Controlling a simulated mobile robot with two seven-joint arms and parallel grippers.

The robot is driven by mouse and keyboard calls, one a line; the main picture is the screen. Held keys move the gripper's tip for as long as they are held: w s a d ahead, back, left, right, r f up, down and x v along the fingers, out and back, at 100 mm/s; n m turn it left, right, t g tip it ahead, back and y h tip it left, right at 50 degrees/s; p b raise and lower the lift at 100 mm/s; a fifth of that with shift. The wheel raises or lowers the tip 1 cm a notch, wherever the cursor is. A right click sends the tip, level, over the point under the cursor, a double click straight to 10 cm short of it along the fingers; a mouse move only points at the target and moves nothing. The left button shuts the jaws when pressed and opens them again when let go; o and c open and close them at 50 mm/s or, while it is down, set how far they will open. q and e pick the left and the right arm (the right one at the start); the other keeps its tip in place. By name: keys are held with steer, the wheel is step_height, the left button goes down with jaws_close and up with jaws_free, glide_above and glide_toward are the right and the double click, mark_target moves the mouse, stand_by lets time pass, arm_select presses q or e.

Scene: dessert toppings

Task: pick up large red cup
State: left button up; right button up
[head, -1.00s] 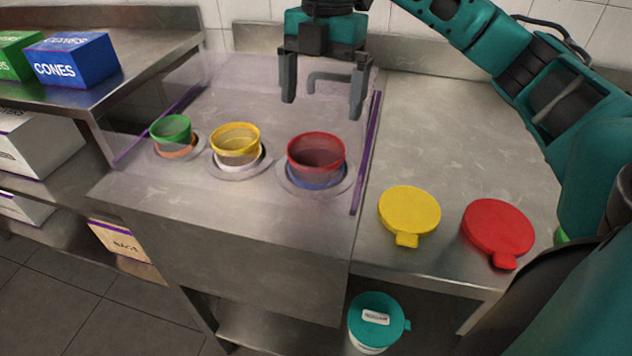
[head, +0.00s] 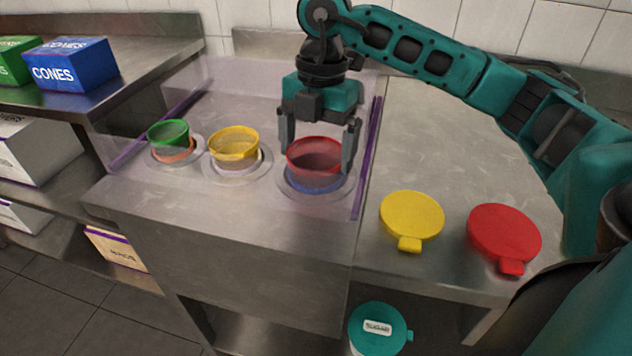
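I cannot tell whether the fingers touch the cup. My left gripper is not in view.
A yellow-rimmed cup (head: 233,147) and a smaller green-rimmed cup (head: 170,138) stand in holders to the left. Clear panels with purple edges (head: 367,158) flank the holders. A yellow lid (head: 412,215) and a red lid (head: 504,232) lie on the right.

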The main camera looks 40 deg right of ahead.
steer(key=c, duration=0.8)
steer(key=shift+r, duration=0.1)
